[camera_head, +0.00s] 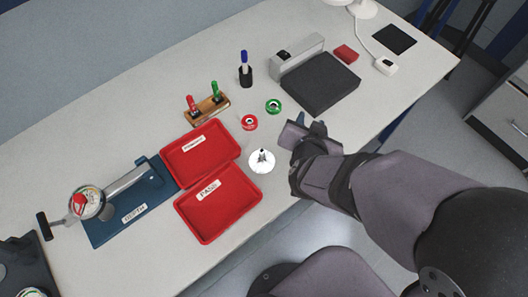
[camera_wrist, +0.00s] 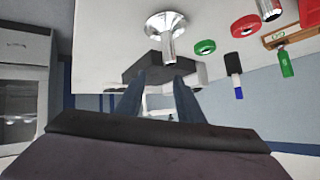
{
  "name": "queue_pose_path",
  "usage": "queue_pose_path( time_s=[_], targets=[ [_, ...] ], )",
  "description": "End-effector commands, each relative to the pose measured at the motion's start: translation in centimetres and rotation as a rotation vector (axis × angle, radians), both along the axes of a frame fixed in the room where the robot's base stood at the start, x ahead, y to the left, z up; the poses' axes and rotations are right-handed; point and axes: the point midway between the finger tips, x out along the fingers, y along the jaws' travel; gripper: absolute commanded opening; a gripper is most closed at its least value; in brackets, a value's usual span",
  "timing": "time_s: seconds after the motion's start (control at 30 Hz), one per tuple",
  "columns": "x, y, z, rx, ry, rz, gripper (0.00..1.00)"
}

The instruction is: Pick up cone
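The cone (camera_head: 262,160) is a shiny silver piece with a wide round flange and a narrow stem. It stands stem up on the white table, close to the front edge and right of the red trays. In the wrist view the cone (camera_wrist: 167,35) appears upside down, beyond my fingertips. My gripper (camera_head: 306,131) is to the right of the cone in the head view, apart from it. In the wrist view my gripper (camera_wrist: 158,90) has its two fingers spread with nothing held between them.
Red trays (camera_head: 208,192) lie left of the cone. A red ring (camera_head: 249,122) and a green ring (camera_head: 273,106) lie behind it. A dark block (camera_head: 320,84), a marker holder (camera_head: 245,76) and a wooden stand (camera_head: 207,110) are farther back. A gauge on a blue plate (camera_head: 118,215) is at left.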

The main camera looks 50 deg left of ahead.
Motion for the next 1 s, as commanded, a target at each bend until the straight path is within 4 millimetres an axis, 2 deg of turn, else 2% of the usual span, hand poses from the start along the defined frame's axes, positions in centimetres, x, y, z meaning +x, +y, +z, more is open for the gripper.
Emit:
queue_pose_path(
  time_s=[0.03,0.1,0.13,0.2,0.47,0.5,0.53,0.7,1.0],
  targets=[
    [-1.6,1.0,0.9,0.007,-0.031,0.017,0.34],
    [-3.3,2.0,1.9,0.021,-0.080,0.021,0.34],
    [-4.2,2.2,0.8,0.015,-0.099,0.032,0.34],
    [-6.1,2.6,0.2,0.014,-0.146,0.050,0.34],
    [-12.2,2.9,-0.5,0.024,-0.313,0.118,0.34],
    [-12.3,2.7,-2.3,0.012,-0.317,0.131,0.34],
    [-12.4,2.6,-3.1,0.006,-0.319,0.141,0.34],
    [-13.4,2.3,-5.5,-0.011,-0.332,0.188,0.34],
    [-13.7,2.3,-6.2,-0.018,-0.337,0.207,0.34]
  ],
)
